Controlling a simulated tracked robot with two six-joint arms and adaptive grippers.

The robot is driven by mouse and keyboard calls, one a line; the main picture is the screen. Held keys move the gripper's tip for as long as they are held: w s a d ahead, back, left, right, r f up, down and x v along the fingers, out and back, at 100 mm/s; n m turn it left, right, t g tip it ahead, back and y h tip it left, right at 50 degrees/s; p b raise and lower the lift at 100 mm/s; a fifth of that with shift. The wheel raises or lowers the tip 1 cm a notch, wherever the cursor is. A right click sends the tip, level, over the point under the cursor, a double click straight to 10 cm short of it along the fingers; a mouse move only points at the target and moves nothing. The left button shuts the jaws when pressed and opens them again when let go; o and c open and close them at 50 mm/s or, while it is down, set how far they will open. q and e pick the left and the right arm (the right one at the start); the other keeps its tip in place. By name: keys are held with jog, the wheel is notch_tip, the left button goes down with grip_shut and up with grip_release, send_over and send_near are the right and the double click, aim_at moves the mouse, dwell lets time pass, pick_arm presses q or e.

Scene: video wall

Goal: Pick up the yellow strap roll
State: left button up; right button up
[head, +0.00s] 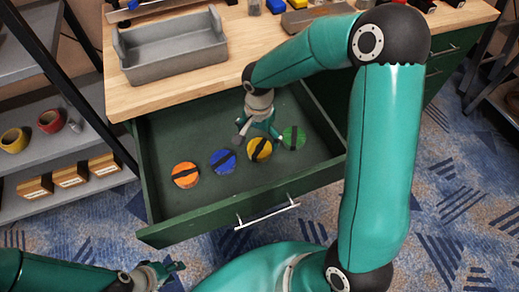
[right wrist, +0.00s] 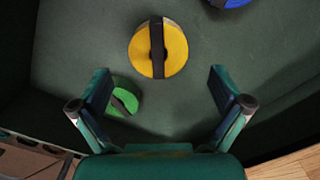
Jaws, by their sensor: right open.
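The yellow strap roll (head: 259,150) with a black band lies flat in the open green drawer. In the right wrist view the yellow strap roll (right wrist: 143,46) is just ahead of and between the fingertips, not gripped. My right gripper (head: 262,133) is over the drawer, pointing down, with fingers spread and empty; its two fingers also frame the right wrist view (right wrist: 159,76). My left gripper (head: 165,270) is at the bottom left, outside the drawer; its jaw opening is unclear.
A green roll (head: 293,138) lies close right of the yellow one, a blue roll (head: 222,161) to its left, and an orange roll (head: 185,175) farther left. The drawer's walls (head: 240,205) surround them. A grey tray (head: 172,49) stands on the wooden worktop.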

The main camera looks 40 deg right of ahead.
aim_at(260, 147)
notch_tip(260, 147, down, 5)
jog(key=shift+s+d, duration=0.1)
jog(key=shift+c, duration=0.3)
jog(key=c, duration=1.3)
jog(key=shift+o, duration=0.2)
jog(key=shift+r, duration=0.1)
